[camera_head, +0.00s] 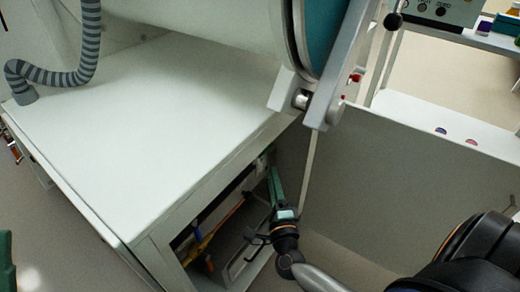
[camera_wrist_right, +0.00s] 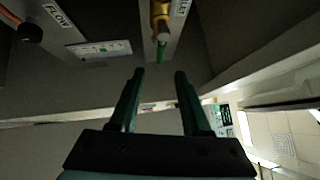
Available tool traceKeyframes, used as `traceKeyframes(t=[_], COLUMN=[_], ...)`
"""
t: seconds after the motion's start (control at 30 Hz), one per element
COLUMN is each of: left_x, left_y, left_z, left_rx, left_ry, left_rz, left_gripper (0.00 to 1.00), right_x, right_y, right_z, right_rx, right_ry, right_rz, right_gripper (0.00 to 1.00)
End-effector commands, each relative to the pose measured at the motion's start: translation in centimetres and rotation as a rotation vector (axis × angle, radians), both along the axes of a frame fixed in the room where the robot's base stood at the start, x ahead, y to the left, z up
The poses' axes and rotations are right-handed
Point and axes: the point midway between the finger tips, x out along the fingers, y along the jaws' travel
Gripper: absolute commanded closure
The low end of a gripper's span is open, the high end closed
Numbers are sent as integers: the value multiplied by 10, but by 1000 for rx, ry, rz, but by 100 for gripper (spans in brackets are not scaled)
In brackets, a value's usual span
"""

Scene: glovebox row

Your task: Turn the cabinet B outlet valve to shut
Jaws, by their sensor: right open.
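My right gripper (camera_head: 274,180) reaches into the open space under the white cabinet's right end. In the right wrist view its two green fingers (camera_wrist_right: 158,75) are apart with nothing between them. A valve (camera_wrist_right: 160,14) with a yellow body and a green stem or handle end is ahead of the fingertips, near the top edge and apart from them. A partly cut-off label (camera_wrist_right: 183,7) beside it ends in "LET"; the full word and the cabinet letter cannot be read. My left gripper cannot be made out.
A panel with a "FLOW" label (camera_wrist_right: 58,15) and a dark knob (camera_wrist_right: 31,33) are left of the valve. The white cabinet top (camera_head: 150,120) and its frame edge lie above the right gripper. A grey panel (camera_head: 390,180) stands close on the right. Yellow and orange parts (camera_head: 200,245) show underneath.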

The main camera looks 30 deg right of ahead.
Motion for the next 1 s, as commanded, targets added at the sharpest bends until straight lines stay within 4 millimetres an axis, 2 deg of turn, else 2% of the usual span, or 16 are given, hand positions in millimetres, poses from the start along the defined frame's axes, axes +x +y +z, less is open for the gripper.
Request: traceKeyframes(t=[0.3, 0.5, 0.7, 1.0], left_x=[2, 3, 3, 3], left_y=[0, 0, -1, -1], left_z=[-12, -19, -21, -21], left_rx=[-10, -18, -19, -17], left_ry=[16, 26, 27, 27], left_rz=[-4, -10, -16, -19], left_gripper=[100, 100, 100, 100], right_x=[58, 88, 103, 105], right_y=[-24, -37, -43, -44], right_z=[9, 13, 16, 17], right_rx=[-3, -3, -4, -4], right_ry=[-4, -2, -1, 0], right_rz=[1, 2, 2, 2], right_gripper=[52, 52, 52, 52])
